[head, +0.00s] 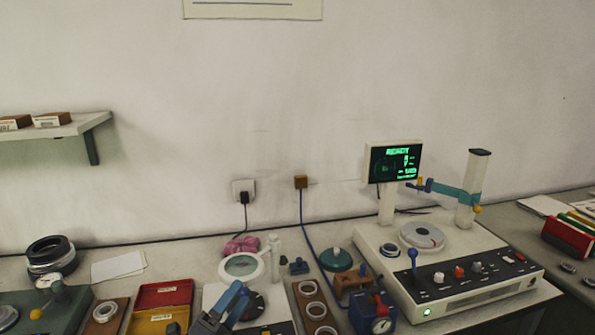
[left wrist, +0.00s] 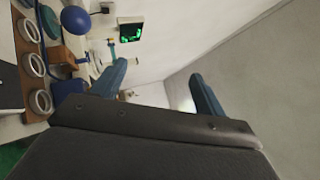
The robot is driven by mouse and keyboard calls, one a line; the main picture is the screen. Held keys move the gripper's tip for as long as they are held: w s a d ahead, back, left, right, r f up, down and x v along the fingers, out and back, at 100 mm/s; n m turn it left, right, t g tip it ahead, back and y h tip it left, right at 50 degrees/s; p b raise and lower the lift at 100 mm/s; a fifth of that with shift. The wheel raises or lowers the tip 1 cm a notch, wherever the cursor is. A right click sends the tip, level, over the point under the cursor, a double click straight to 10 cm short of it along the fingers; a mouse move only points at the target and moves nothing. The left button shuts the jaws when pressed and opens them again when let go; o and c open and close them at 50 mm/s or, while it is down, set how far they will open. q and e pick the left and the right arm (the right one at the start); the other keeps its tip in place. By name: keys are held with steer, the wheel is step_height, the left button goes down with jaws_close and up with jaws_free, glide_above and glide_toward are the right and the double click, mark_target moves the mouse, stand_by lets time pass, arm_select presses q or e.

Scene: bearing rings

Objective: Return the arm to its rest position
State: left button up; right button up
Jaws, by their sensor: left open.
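My left gripper (head: 240,295) shows at the bottom of the head view, its blue fingers pointing up and away. In the left wrist view its two fingers (left wrist: 160,85) stand wide apart with nothing between them. It is open and above the bench, left of a brown rack (head: 297,303) with several pale bearing rings (head: 316,310). The rings also show at the left of the left wrist view (left wrist: 35,64). My right gripper is not in view.
A measuring machine (head: 455,290) with a green-lit screen (head: 395,163) reading READY stands at the right. A magnifier (head: 241,266), a red tray (head: 163,295) and dark stacked rings (head: 51,255) are on the bench. A shelf (head: 60,132) juts from the wall; the space above the bench is mostly clear.

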arm_select(q)
steer(key=s+a+f+n+g+y, duration=0.3)
steer(key=a+f+n+y, duration=0.2)
steer(key=f+n+y, duration=0.35)
steer(key=s+a+f+n+g+y, duration=0.3)
steer(key=s+a+f+n+y, duration=0.15)
steer(key=f+n, duration=0.6)
steer(key=s+d+f+n+g, duration=0.1)
steer(key=s+f+n+g, duration=0.2)
steer(key=s+f+g, duration=0.45)
steer(key=s+f+n+g, duration=0.2)
steer(key=s+f+n, duration=0.15)
steer(key=s, duration=0.75)
steer(key=s+d+f+g, duration=0.1)
steer(key=d+f, duration=0.1)
steer(key=f, duration=0.5)
steer(key=d+f+g+h, duration=0.1)
steer(key=d+f, duration=0.2)
steer(key=f, duration=0.5)
steer(key=shift+s+d+h, duration=0.3)
steer(key=shift+s, duration=0.05)
